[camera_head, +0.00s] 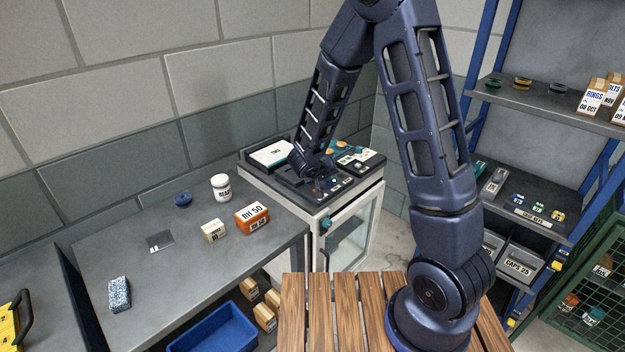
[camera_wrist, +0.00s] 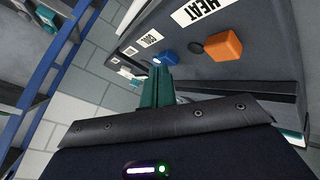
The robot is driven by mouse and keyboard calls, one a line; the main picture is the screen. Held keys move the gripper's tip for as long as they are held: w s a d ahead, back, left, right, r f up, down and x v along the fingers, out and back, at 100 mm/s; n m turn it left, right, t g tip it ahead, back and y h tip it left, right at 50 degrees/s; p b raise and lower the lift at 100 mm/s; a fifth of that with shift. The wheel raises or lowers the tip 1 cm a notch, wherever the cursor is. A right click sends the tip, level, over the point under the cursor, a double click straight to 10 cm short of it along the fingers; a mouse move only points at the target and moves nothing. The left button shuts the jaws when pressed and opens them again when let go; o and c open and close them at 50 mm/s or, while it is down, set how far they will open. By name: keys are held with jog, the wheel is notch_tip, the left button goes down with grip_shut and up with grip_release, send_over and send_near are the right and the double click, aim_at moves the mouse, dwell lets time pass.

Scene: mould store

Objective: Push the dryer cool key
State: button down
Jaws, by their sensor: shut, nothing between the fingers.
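The dryer (camera_head: 345,222) is a pale cabinet with a glass door and a dark control panel on top, beyond the bench. In the wrist view, an orange key (camera_wrist: 223,45) sits beside a label reading HEAT. A smaller blue key (camera_wrist: 169,59) sits to its left, near a small label (camera_wrist: 150,40) whose word I cannot read surely. My gripper (camera_wrist: 158,70) has its teal fingers together and empty, with the tips right at the blue key. I cannot tell whether they touch it. In the head view my wrist hides part of the panel.
Shelving (camera_head: 530,95) rises at the right.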

aim_at(328, 186)
jog(key=shift+r, duration=0.9)
jog(key=shift+r, duration=3)
